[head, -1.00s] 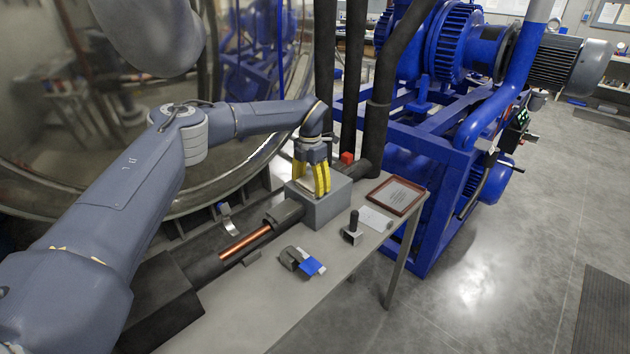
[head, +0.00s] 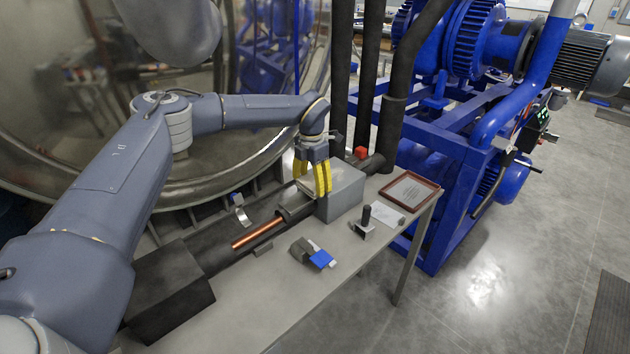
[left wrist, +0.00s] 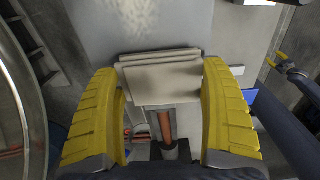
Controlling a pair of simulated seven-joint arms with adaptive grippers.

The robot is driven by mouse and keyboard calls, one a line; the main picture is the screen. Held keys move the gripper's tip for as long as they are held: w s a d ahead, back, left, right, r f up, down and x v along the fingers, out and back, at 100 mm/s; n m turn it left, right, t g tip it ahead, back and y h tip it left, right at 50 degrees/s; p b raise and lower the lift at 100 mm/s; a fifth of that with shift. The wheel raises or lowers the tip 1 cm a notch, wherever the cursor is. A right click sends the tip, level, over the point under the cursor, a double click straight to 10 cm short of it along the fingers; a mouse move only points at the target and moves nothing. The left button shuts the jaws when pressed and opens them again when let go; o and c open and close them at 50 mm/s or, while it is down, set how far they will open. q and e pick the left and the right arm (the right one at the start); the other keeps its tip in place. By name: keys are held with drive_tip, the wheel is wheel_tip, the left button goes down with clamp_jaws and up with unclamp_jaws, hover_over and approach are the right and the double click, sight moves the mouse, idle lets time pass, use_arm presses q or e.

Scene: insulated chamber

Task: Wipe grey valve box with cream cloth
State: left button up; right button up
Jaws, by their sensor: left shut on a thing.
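The grey valve box (head: 345,197) sits at the back of the bench, on the line of black pipe. My left gripper (head: 322,192), with yellow fingers, points down at the left part of the box top. In the left wrist view my left gripper (left wrist: 162,78) is shut on the folded cream cloth (left wrist: 165,82), which spans between the fingers. The grey top of the box (left wrist: 150,30) shows beyond the cloth. Whether the cloth touches the box is hard to tell.
A copper pipe length (head: 258,233) lies left of the box. A grey and blue object (head: 313,254), a black-handled tool (head: 365,221), a paper card (head: 387,215) and a brown-framed sheet (head: 409,190) lie on the bench (head: 262,296).

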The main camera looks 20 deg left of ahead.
sight(330, 172)
use_arm(q)
drive_tip(key=shift+a, duration=0.1)
drive_tip(key=shift+w+a+f, duration=0.1)
drive_tip(key=shift+w+a, duration=0.2)
drive_tip(key=shift+a, duration=0.2)
drive_tip(key=shift+w+a+f, duration=0.1)
drive_tip(key=shift+w+a, duration=0.15)
drive_tip(key=shift+a, duration=0.25)
drive_tip(key=shift+w+d+f, duration=0.1)
drive_tip(key=shift+w+d, duration=0.25)
drive_tip(key=shift+w, duration=0.4)
drive_tip(key=shift+w+d+f, duration=0.1)
drive_tip(key=shift+w+d, duration=0.3)
drive_tip(key=shift+w, duration=0.3)
drive_tip(key=shift+w+d, duration=0.35)
drive_tip(key=shift+w, duration=0.4)
drive_tip(key=shift+w+d+r, duration=0.1)
drive_tip(key=shift+w+d, duration=0.35)
drive_tip(key=shift+w, duration=0.6)
drive_tip(key=shift+w+d+r, duration=0.1)
drive_tip(key=shift+w+d, duration=0.3)
drive_tip(key=shift+w, duration=0.65)
drive_tip(key=shift+w+d, duration=0.45)
drive_tip(key=shift+w, duration=0.6)
